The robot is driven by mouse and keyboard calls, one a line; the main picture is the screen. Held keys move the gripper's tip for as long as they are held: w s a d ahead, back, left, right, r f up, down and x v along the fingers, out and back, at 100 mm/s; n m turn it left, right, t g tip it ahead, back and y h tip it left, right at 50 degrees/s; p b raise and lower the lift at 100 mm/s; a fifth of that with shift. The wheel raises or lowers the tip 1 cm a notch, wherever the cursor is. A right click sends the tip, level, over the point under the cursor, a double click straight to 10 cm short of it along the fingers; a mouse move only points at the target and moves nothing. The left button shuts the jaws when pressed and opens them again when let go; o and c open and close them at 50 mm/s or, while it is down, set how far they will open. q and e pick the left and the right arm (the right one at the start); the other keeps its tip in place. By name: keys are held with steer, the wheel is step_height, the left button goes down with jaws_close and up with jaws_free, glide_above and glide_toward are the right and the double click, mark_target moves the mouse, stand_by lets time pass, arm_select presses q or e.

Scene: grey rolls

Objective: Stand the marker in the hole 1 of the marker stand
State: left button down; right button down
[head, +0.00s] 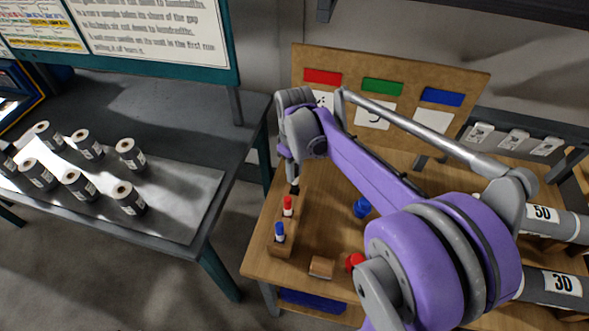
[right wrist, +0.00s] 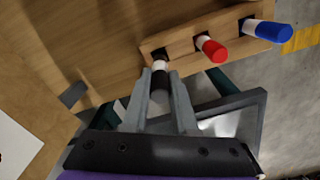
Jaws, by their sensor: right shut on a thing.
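The wooden marker stand (right wrist: 180,49) shows in the right wrist view, and its end shows in the head view (head: 280,250) on the wooden table. A red marker (right wrist: 211,48) and a blue marker (right wrist: 266,30) stand in two of its holes. My right gripper (right wrist: 160,82) is shut on a black-capped marker (right wrist: 160,68) at the remaining end hole, beside the red one. The marker's white body meets the dark hole; I cannot tell how deep it sits. In the head view my right gripper (head: 293,186) points down behind the red marker. My left gripper is out of view.
The wooden table (head: 320,215) also holds a small wooden block (head: 321,267), a red object (head: 354,262) and a blue object (head: 362,207). A board with coloured labels (head: 390,65) stands behind. Several grey rolls (head: 131,155) stand on the left table. My right arm hides much of the table.

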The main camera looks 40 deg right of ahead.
steer(key=shift+f+b, duration=1.15)
steer(key=shift+f, duration=0.8)
steer(key=c, duration=0.6)
jaws_free()
steer(key=shift+r, duration=0.1)
step_height(320, 180, up, 11)
steer(key=shift+f+p, duration=0.2)
steer(key=shift+p, duration=0.25)
